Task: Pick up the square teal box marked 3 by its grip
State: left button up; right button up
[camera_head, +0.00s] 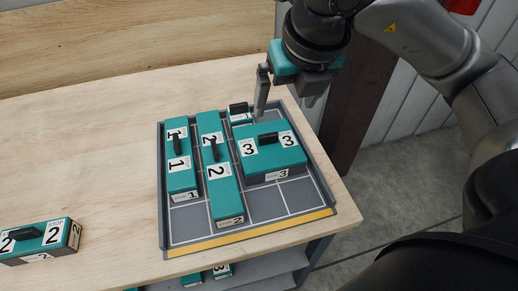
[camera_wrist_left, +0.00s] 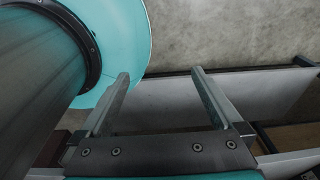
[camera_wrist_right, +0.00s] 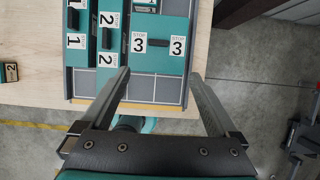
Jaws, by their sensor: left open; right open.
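The square teal box marked 3 (camera_head: 284,157) sits in the grey tray (camera_head: 324,196), on its right side, with a black grip (camera_head: 268,138) on top. In the right wrist view the box (camera_wrist_right: 176,32) and its grip (camera_wrist_right: 158,43) lie beyond the fingertips. My right gripper (camera_head: 284,110) is open and empty, above the tray's back right part, apart from the box. It also shows in the right wrist view (camera_wrist_right: 160,75). My left gripper (camera_wrist_left: 160,75) is open and empty in the left wrist view and is not in the head view.
Long teal boxes marked 1 (camera_head: 181,180) and 2 (camera_head: 222,190) stand left of box 3. Another teal box (camera_head: 240,118) is behind it, partly hidden. A box marked 2 (camera_head: 55,237) lies on the table at left. More boxes (camera_head: 192,281) show on a lower shelf.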

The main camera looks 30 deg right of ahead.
jog(key=p, duration=0.1)
send_over(269, 135)
jog(key=s, duration=0.3)
jog(key=f, duration=0.9)
jog(key=shift+a+f, duration=0.25)
jog(key=shift+a, duration=0.1)
jog(key=shift+w+x, duration=0.1)
jog(key=shift+x, duration=1.35)
jog(key=shift+w+x, duration=0.15)
jog(key=shift+x, duration=1.25)
pick_arm(q)
jog(key=shift+s+f+g, duration=0.1)
jog(key=shift+s+g, duration=0.2)
jog(key=shift+s, duration=0.7)
pick_arm(e)
jog(key=shift+r, duration=0.1)
jog(key=shift+c, duration=0.2)
pick_arm(q)
jog(key=shift+s, duration=0.1)
pick_arm(e)
grip_shut()
jog(key=shift+r, duration=0.1)
